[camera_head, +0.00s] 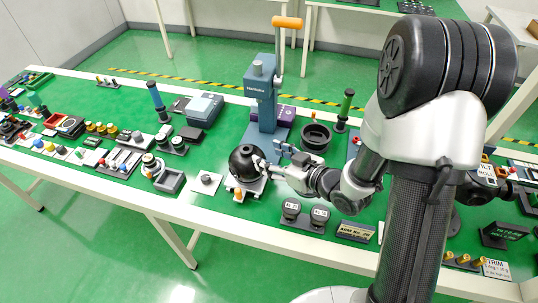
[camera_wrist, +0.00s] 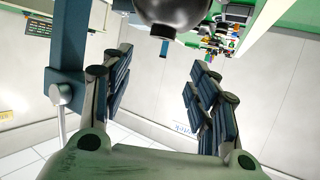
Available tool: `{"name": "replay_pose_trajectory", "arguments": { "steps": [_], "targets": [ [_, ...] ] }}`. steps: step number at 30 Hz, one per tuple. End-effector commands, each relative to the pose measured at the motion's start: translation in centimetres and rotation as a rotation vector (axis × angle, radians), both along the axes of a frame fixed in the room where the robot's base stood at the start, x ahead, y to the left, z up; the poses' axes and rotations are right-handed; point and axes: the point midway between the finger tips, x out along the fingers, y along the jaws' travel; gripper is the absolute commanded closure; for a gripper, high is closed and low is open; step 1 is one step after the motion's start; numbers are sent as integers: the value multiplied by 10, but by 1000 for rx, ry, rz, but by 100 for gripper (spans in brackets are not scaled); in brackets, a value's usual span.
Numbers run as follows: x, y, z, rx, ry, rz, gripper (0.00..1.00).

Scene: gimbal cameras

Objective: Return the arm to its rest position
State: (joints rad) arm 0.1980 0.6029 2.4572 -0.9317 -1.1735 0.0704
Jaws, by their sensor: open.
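My gripper (camera_head: 271,157) is open, at the end of my arm that reaches in from the right over the bench. Its two padded blue-grey fingers (camera_wrist: 158,75) stand wide apart in the wrist view, with nothing between them. A black ball-shaped device (camera_head: 246,162) on a light base sits just left of my fingertips in the head view. The dark ball also shows at the top of the wrist view (camera_wrist: 175,10), beyond the fingers. Whether a finger touches it I cannot tell. My arm hides part of the bench at right.
A blue press (camera_head: 262,95) with an orange handle (camera_head: 287,22) stands close behind the gripper. A black ring-shaped part (camera_head: 316,138) is behind the wrist. Two dark weights (camera_head: 305,214) and a label plate (camera_head: 355,231) lie in front. Many small parts crowd the green bench (camera_head: 120,190) at left.

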Motion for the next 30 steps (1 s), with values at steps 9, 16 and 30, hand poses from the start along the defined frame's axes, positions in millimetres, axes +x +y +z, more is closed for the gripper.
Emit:
{"name": "replay_pose_trajectory", "arguments": {
  "steps": [9,16,30],
  "targets": [
    [0,0,0,0,0,0,46],
    [12,-19,15,-119,12,-70,46],
    [-62,-132,124,-441,326,-595,46]
  ]
}}
